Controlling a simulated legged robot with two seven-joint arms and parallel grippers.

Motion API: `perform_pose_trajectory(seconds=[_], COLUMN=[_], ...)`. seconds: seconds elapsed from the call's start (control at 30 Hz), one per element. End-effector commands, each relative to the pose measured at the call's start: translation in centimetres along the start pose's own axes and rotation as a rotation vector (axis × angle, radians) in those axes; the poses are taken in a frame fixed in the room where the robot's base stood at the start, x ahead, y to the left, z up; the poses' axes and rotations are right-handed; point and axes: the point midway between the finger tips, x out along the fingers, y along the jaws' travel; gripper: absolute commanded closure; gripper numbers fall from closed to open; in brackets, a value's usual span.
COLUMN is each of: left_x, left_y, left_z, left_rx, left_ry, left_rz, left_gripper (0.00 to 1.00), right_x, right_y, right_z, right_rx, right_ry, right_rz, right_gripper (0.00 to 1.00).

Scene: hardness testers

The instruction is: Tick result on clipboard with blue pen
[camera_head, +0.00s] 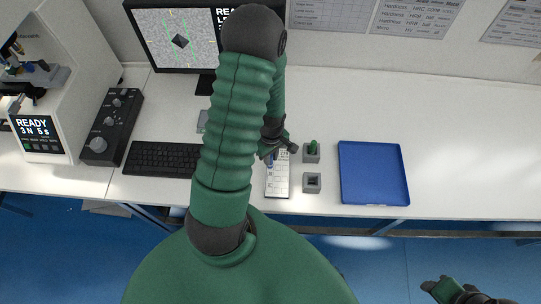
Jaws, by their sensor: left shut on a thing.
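A white clipboard (278,184) with printed rows lies on the table near its front edge, partly covered at the top by my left gripper (272,154). The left gripper is shut on a small blue item that looks like the blue pen (269,161), over the upper part of the clipboard. My arm hides part of the grip, and I cannot tell whether the tip touches the paper. My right gripper (468,292) is at the bottom right, below the table edge and partly cut off; its jaws do not show clearly.
Right of the clipboard stand a grey block with a green item (311,150) and a grey block with a square hole (312,183). A blue tray (400,172) lies farther right. A keyboard (158,159), control box (98,140), tester (60,100) and monitor (150,35) are left. Far right is clear.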

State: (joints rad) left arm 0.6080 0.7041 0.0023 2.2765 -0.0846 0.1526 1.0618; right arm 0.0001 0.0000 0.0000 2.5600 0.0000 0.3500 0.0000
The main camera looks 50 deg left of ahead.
Motion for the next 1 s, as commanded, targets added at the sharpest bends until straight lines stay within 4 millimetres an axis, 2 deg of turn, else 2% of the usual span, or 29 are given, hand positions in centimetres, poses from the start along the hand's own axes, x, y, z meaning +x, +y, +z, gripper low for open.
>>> perform_pose_trajectory(seconds=[1.0], left_x=[-0.05], left_y=[0.46], left_z=[0.15], left_rx=[-0.001], left_ry=[0.0], left_rz=[-0.001], left_gripper=[1.0], right_x=[-0.67], right_y=[0.0], right_z=[-0.16], right_rx=[0.0], right_ry=[0.0], right_rz=[0.0], right_gripper=[0.54])
